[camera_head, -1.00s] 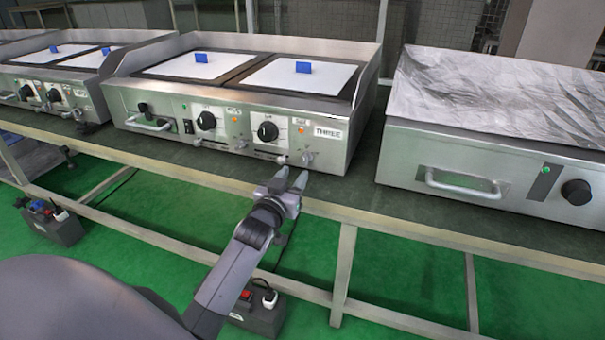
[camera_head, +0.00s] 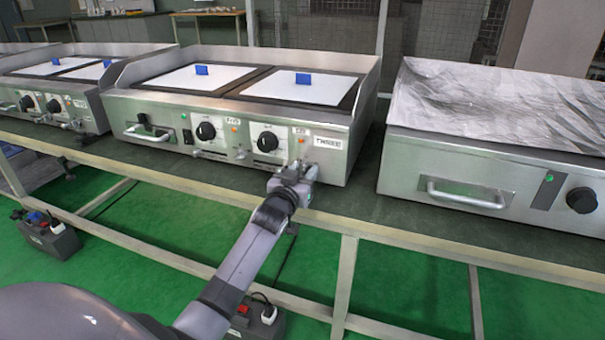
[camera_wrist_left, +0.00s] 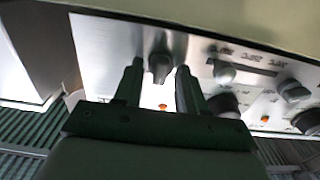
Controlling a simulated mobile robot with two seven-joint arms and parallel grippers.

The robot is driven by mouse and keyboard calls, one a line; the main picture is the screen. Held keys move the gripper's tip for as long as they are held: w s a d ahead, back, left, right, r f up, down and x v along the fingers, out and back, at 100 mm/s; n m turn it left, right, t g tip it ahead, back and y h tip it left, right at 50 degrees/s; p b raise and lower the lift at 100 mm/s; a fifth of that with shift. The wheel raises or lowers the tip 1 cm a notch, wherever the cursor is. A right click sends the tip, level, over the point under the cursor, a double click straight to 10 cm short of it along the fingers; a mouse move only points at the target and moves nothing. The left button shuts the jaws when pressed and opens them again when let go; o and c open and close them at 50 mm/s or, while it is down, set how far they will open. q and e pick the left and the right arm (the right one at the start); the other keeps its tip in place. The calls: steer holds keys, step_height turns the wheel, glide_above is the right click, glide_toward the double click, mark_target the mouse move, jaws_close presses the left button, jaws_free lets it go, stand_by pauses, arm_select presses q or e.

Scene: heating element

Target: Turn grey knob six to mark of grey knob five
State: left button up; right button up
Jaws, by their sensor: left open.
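My left gripper (camera_head: 301,163) is at the lower right of the front panel of the griddle labelled THREE (camera_head: 328,143). In the left wrist view its open fingers (camera_wrist_left: 158,85) stand on both sides of a small grey knob (camera_wrist_left: 159,67), apparently grey knob six; whether they touch it is unclear. In the head view the gripper hides this knob. My right gripper is out of view.
Two large black knobs (camera_head: 206,131) (camera_head: 267,142) sit on the panel, with orange lights (camera_head: 301,138) beside them. Another grey knob (camera_wrist_left: 293,91) is farther right in the wrist view. A griddle with a bar handle (camera_head: 466,194) stands right, past a gap. The metal table rail (camera_head: 400,234) runs in front.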

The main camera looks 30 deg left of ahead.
arm_select(q)
steer(key=c, duration=0.7)
steer(key=shift+c, duration=0.2)
arm_select(e)
steer(key=shift+r, duration=0.2)
arm_select(q)
steer(key=shift+m+p, duration=0.4)
steer(key=shift+m, duration=0.3)
steer(key=m+p, duration=0.1)
steer(key=m, duration=0.9)
steer(key=shift+d+f, duration=0.1)
steer(key=shift+f, duration=0.05)
arm_select(e)
steer(key=shift+s+d+f+h, duration=0.3)
steer(key=shift+d+f, duration=0.2)
steer(key=shift+d, duration=0.1)
arm_select(q)
steer(key=shift+m, duration=0.3)
arm_select(e)
steer(key=shift+w+r, duration=0.15)
arm_select(q)
steer(key=o, duration=0.7)
